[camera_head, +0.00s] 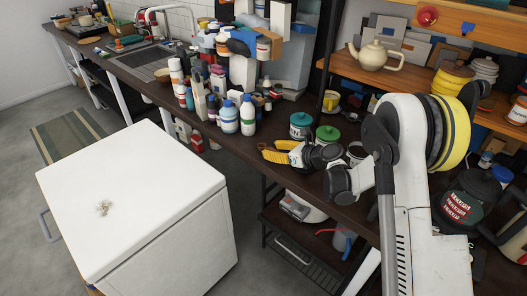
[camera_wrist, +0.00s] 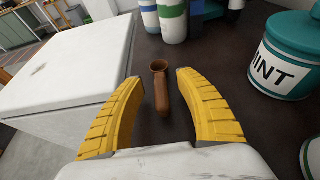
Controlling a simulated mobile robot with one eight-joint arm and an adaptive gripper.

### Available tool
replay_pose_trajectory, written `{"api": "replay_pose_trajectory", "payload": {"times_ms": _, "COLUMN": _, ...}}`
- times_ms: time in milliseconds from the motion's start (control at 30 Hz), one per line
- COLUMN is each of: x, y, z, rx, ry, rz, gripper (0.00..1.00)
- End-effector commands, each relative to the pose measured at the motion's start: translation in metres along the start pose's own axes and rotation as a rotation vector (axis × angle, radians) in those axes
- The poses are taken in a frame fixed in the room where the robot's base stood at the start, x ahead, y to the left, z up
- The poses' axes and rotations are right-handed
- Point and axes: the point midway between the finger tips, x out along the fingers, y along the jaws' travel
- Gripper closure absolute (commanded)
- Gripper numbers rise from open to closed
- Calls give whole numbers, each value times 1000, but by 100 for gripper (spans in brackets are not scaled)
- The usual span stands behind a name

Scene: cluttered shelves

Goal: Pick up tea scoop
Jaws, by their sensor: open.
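The tea scoop (camera_wrist: 162,98) is a small brown scoop with a round bowl at the far end and a thick handle pointing toward me. It lies on the dark countertop (camera_wrist: 226,75) in the wrist view. My gripper (camera_wrist: 160,80) is open, with its two yellow ridged fingers to the left and right of the scoop in the picture. No contact between the fingers and the scoop shows. In the head view my gripper (camera_head: 262,151) is low over the counter, and I cannot make out the scoop there.
A teal MINT canister (camera_wrist: 287,58) stands to the right of the gripper. Several bottles (camera_wrist: 172,18) stand just beyond the scoop. A white-topped cabinet (camera_head: 130,190) is to the left. Dense bottles and boxes fill the counter behind. A teapot (camera_head: 375,55) sits on the shelf.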

Motion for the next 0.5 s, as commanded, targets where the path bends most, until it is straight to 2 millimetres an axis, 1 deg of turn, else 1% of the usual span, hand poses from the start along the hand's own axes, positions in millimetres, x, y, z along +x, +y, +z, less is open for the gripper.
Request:
{"api": "replay_pose_trajectory", "payload": {"times_ms": 67, "x": -1, "y": 0, "z": 1, "rx": 0, "ry": 0, "rz": 0, "gripper": 59}}
{"api": "replay_pose_trajectory", "payload": {"times_ms": 100, "x": -1, "y": 0, "z": 1, "rx": 0, "ry": 0, "rz": 0, "gripper": 66}}
{"api": "replay_pose_trajectory", "payload": {"times_ms": 167, "x": -1, "y": 0, "z": 1, "rx": 0, "ry": 0, "rz": 0, "gripper": 84}}
{"api": "replay_pose_trajectory", "payload": {"times_ms": 200, "x": -1, "y": 0, "z": 1, "rx": 0, "ry": 0, "rz": 0, "gripper": 96}}
{"api": "replay_pose_trajectory", "payload": {"times_ms": 233, "x": -1, "y": 0, "z": 1, "rx": 0, "ry": 0, "rz": 0, "gripper": 100}}
{"api": "replay_pose_trajectory", "payload": {"times_ms": 500, "x": -1, "y": 0, "z": 1, "rx": 0, "ry": 0, "rz": 0, "gripper": 100}}
